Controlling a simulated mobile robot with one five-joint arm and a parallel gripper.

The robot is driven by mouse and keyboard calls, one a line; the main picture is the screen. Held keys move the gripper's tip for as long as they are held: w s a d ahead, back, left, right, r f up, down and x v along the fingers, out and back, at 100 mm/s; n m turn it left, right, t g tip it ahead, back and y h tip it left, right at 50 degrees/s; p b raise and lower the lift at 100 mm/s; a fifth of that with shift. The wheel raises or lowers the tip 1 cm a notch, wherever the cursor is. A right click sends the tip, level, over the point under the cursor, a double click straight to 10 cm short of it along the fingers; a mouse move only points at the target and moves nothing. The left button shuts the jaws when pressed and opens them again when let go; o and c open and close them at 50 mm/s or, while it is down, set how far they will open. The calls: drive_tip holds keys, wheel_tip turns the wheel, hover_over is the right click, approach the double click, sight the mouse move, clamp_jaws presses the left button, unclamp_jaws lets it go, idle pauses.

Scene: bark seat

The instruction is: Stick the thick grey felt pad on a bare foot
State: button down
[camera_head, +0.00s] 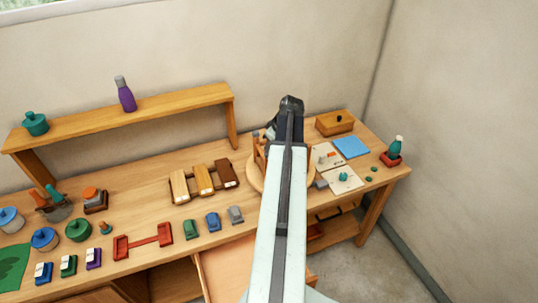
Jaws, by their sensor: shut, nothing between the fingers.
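My gripper (291,103) is the dark end of my arm, raised above the back of the bench near the wall. It is shut and holds nothing. A small brown wooden piece, possibly the seat (259,155), stands on a round wooden board (254,178). My arm hides much of both, and I cannot make out any feet. A pale card (325,150) right of my arm carries small orange and grey pieces. A small grey block (320,184) lies in front of it. I cannot tell which grey piece is the thick felt pad.
A second pale card (349,184) bears a teal piece. A blue square (351,147), a wooden box (334,125) and a teal bottle in a red base (393,158) are at right. Wooden blocks (204,180) lie left. A shelf (180,102) stands behind; a drawer (222,270) is open in front.

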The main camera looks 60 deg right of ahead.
drive_tip(key=shift+f+b, duration=0.75)
idle(1.8)
drive_tip(key=shift+r, duration=0.1)
wheel_tip(320, 180, up, 6)
drive_tip(key=p, duration=0.6)
